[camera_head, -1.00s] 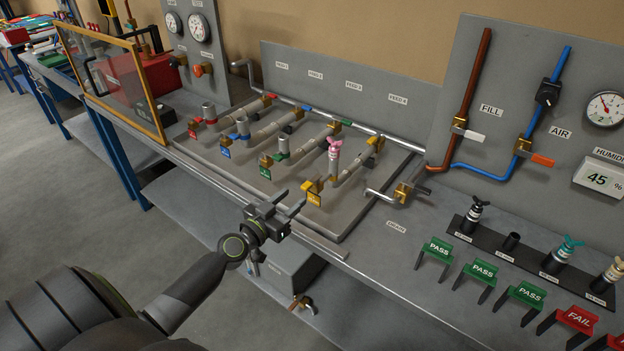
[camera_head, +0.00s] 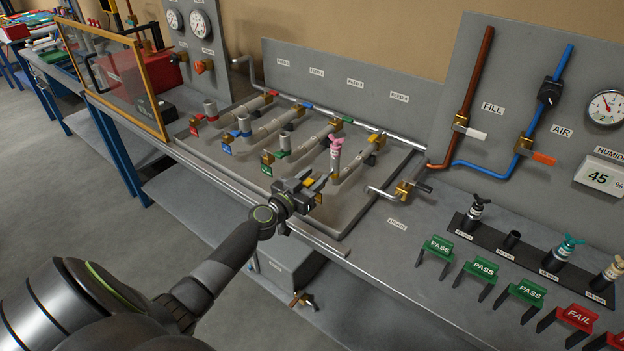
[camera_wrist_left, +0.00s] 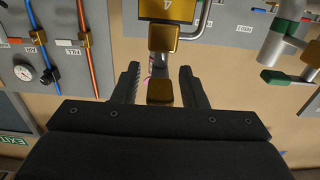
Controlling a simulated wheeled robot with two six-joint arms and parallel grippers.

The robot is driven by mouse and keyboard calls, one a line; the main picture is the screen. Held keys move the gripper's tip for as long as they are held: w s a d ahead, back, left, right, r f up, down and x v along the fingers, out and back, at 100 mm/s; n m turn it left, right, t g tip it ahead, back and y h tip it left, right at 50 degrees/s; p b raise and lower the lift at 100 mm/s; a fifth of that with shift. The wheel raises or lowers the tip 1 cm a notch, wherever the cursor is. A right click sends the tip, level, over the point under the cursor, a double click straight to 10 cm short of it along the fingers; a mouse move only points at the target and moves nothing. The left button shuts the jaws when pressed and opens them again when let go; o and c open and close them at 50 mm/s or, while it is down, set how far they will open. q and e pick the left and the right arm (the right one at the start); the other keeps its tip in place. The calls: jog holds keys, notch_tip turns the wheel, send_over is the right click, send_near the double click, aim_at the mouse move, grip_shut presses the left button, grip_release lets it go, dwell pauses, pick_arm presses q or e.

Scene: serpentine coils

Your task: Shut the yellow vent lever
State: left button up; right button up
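The yellow vent lever (camera_head: 309,182) is at the near end of the fourth pipe run, mostly hidden by my left gripper in the head view. My left gripper (camera_head: 314,184) is open at this end, fingers pointing toward the pipe. In the left wrist view, a yellow tag marked 4 (camera_wrist_left: 165,9) is at the top, with brass-yellow blocks below it. The lowest block (camera_wrist_left: 160,93) lies between the spread fingers of my left gripper (camera_wrist_left: 160,72), with gaps on both sides. I cannot tell whether this block is the lever's handle. My right gripper is not in view.
Red (camera_head: 194,131), blue (camera_head: 227,150) and green (camera_head: 266,170) tagged pipe ends stand to the left. A pink-topped fitting (camera_head: 336,148) rises just behind the fourth pipe end.

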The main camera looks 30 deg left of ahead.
pick_arm(q)
jog(key=c, duration=0.7)
grip_shut()
jog(key=shift+d+r+n+y+p, duration=0.15)
jog(key=shift+n+y+p, duration=0.2)
jog(key=shift+p, duration=0.35)
jog(key=n+y+p, duration=0.1)
jog(key=y+p, duration=0.1)
jog(key=n+y+p, duration=0.1)
jog(key=p, duration=0.1)
jog(key=d+n+y+p, duration=0.1)
jog(key=y+p, duration=0.1)
jog(key=shift+w+r+n+g+y+p, duration=0.1)
jog(key=shift+r+n+g+y+p, duration=0.15)
jog(key=shift+n+g+y+p, duration=0.15)
jog(key=shift+w+d+f+n+g+y+b, duration=0.15)
jog(key=shift+w+d+n+g+y+b, duration=0.2)
jog(key=shift+n+g+y+b, duration=2.1)
jog(key=shift+w+d+f+n+g+y+b, duration=0.1)
jog(key=shift+w+d+n+g+y+b, duration=0.3)
jog(key=shift+n+g+y+b, duration=2.05)
jog(key=shift+w+d+f+n+g+y+b, duration=0.2)
jog(key=shift+w+n+g+y+b, duration=0.3)
jog(key=shift+n+g+y+b, duration=1.95)
jog(key=shift+m+g+h, duration=0.6)
jog(key=shift+g+h, duration=0.05)
jog(key=shift+h, duration=0.35)
